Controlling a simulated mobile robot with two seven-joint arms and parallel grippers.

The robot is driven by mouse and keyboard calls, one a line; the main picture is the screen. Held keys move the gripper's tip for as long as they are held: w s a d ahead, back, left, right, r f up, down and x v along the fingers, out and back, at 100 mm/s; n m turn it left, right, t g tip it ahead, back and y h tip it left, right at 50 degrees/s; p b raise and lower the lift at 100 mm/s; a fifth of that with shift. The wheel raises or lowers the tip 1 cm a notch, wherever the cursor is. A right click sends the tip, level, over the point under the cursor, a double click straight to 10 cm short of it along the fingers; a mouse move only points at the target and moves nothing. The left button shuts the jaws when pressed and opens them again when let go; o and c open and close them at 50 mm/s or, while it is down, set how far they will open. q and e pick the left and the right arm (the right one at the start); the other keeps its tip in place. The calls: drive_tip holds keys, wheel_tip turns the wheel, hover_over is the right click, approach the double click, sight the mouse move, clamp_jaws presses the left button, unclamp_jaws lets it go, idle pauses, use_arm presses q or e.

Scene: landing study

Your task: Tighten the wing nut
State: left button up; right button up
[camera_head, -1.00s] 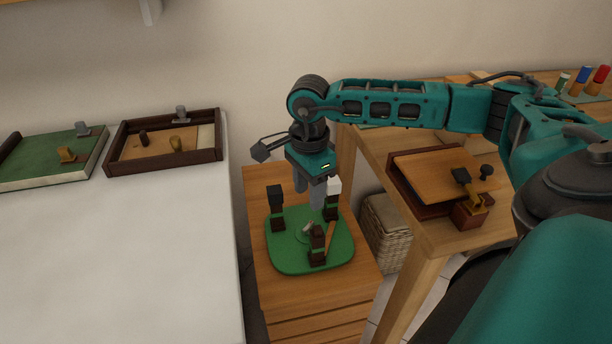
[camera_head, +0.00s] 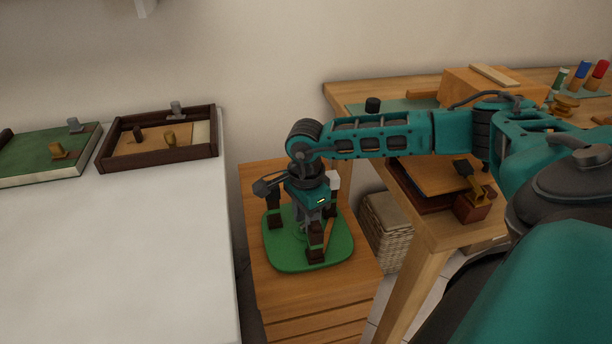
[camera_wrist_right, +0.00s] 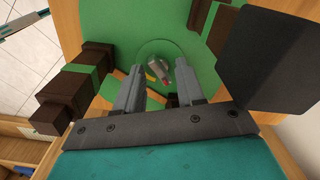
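The wing nut (camera_wrist_right: 158,68) appears in the right wrist view as a small grey piece with a red tip, on a round raised disc in the middle of the green board (camera_wrist_right: 118,15). In the head view the board (camera_head: 290,262) lies on a wooden cabinet, and my gripper hides the wing nut there. My right gripper (camera_head: 308,220) points down low over the board's middle. In the wrist view its two fingers (camera_wrist_right: 158,80) are apart, one on each side of the wing nut in the picture; I cannot tell their height above it.
An orange stick (camera_head: 329,236) is near the front post. A white table (camera_head: 120,260) is left, a wooden workbench (camera_head: 432,232) right.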

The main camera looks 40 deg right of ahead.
use_arm(q)
drive_tip(key=shift+f, duration=0.15)
use_arm(e)
clamp_jaws()
use_arm(q)
drive_tip(key=shift+s, duration=0.1)
drive_tip(key=shift+a, duration=0.1)
use_arm(e)
drive_tip(key=m+p, duration=0.1)
drive_tip(key=m, duration=0.3)
use_arm(q)
drive_tip(key=shift+s+a+r+p, duration=0.1)
drive_tip(key=shift+a+r+p, duration=0.05)
drive_tip(key=shift+r+p, duration=0.3)
drive_tip(key=shift+s+a+r+p, duration=0.1)
drive_tip(key=shift+a+r+p, duration=0.05)
drive_tip(key=shift+r+p, duration=0.3)
use_arm(e)
drive_tip(key=shift+m, duration=2.2)
use_arm(q)
drive_tip(key=shift+d, duration=0.1)
use_arm(e)
drive_tip(key=shift+o, duration=1.1)
unclamp_jaws()
